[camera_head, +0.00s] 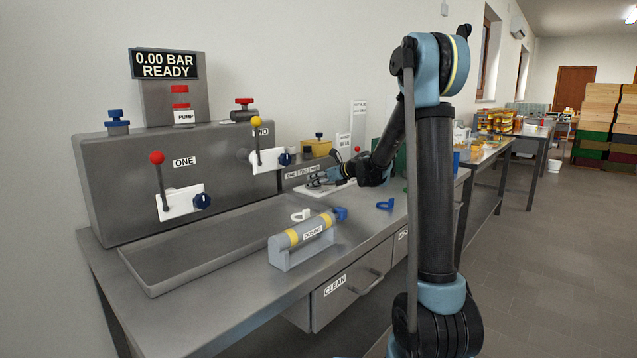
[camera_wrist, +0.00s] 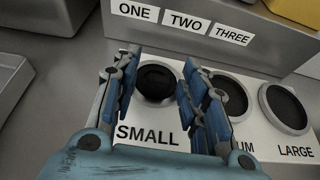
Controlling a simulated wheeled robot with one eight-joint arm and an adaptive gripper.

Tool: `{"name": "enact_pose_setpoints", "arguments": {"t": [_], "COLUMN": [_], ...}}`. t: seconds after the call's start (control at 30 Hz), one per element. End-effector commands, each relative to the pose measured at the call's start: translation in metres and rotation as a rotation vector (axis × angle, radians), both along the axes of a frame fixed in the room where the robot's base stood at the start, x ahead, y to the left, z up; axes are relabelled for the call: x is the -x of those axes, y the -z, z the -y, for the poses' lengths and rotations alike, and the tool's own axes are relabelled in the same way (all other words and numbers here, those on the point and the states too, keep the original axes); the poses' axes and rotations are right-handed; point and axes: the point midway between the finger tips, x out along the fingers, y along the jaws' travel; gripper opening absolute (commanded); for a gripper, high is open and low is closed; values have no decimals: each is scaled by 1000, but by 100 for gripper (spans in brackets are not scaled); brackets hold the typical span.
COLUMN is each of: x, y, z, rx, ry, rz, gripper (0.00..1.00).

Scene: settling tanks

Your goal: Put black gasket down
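My gripper (camera_wrist: 158,76) is open, its two blue-padded fingers apart above the white board (camera_wrist: 150,139) with round places marked SMALL, MEDIUM (partly hidden) and LARGE. A black round thing (camera_wrist: 156,82), which looks like the black gasket, lies in the SMALL place, between and below the fingertips. I cannot tell whether the fingers touch it. Nothing is visibly held up off the board. In the head view my gripper (camera_head: 318,182) is low over the same board at the back of the bench, and the gasket cannot be made out there.
A grey block labelled ONE, TWO, THREE (camera_wrist: 188,28) stands just behind the board. Dark round places for MEDIUM (camera_wrist: 229,97) and LARGE (camera_wrist: 286,107) lie to the right. A DOSING cylinder (camera_head: 306,238), white ring (camera_head: 300,215) and blue ring (camera_head: 385,204) are nearer the bench front.

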Motion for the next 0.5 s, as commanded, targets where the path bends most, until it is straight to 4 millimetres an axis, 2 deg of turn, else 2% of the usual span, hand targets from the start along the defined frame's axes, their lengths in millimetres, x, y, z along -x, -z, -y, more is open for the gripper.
{"name": "enact_pose_setpoints", "arguments": {"t": [0.3, 0.5], "x": [0, 12], "y": [-3, -11], "z": [0, 17], "rx": [0, 0], "ry": [0, 3], "rz": [0, 0], "gripper": [41, 41]}}
